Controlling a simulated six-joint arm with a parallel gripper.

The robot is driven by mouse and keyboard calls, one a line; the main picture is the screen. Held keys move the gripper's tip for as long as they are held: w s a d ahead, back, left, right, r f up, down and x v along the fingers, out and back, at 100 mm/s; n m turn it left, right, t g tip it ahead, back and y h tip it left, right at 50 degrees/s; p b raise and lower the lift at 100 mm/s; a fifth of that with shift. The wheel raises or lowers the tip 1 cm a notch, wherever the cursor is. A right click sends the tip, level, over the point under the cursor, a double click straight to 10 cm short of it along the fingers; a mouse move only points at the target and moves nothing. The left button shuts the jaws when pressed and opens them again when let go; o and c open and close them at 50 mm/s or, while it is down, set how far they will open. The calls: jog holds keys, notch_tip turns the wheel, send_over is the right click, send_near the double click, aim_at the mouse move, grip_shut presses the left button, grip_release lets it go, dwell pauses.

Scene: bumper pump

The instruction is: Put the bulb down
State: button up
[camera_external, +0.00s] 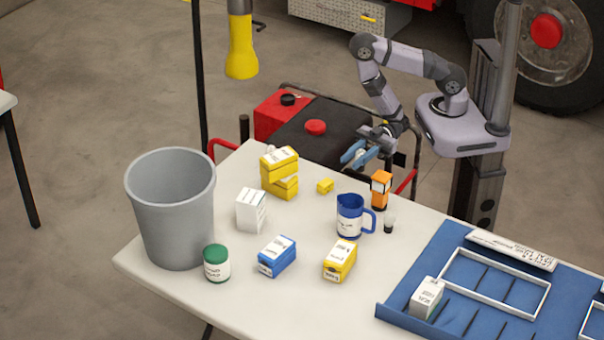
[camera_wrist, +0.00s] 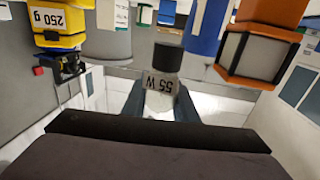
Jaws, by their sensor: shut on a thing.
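In the wrist view, a bulb (camera_wrist: 161,90) with a pale glass body, a "55 W" label and a black cap sits between the blue fingers of my gripper (camera_wrist: 160,103). In the external view my gripper (camera_external: 359,154) is shut on the bulb, raised near the table's far edge. The bulb is small and partly hidden there by the fingers. The white table (camera_external: 310,275) lies in front of and below the gripper.
Near the gripper stand an orange lantern (camera_external: 381,189), a blue jug (camera_external: 350,216), a small yellow object (camera_external: 325,186) and stacked yellow boxes (camera_external: 279,172). A small dark-and-pale item (camera_external: 389,223) stands beside the jug. A grey bin (camera_external: 171,215) and blue tray (camera_external: 395,312) flank the table's middle.

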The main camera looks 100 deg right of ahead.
jog(key=w+d+f+m+t+h, duration=0.2)
jog(key=w+d+f+h, duration=0.1)
jog(key=w+d, duration=0.55)
jog(key=w+d+f+m+t+h, duration=0.1)
jog(key=w+d+f+m+h, duration=0.3)
jog(key=d, duration=0.8)
jog(key=w+d+r+h+b, duration=0.1)
jog(key=w+d+r, duration=0.15)
jog(key=w, duration=0.25)
jog(key=w+d+r+b, duration=0.1)
jog(key=w+r, duration=0.2)
jog(key=w, duration=0.3)
jog(key=w+a+r+n+y+b, duration=0.1)
jog(key=w+a+r+b, duration=0.1)
jog(key=w+a+r, duration=0.3)
jog(key=w+a+r+n+y+b, duration=0.1)
jog(key=w+a+r, duration=0.15)
jog(key=a, duration=0.45)
jog(key=w+a+r+n+y+b, duration=0.1)
jog(key=w+a+r+b, duration=0.1)
jog(key=w+a, duration=0.3)
jog(key=n+g+y+b, duration=0.5)
jog(key=g+y+b, duration=0.1)
jog(key=y+b, duration=0.15)
send_over(276, 249)
jog(key=shift+a+f+p, duration=0.1)
jog(key=shift+f+p, duration=0.2)
jog(key=shift+f, duration=5)
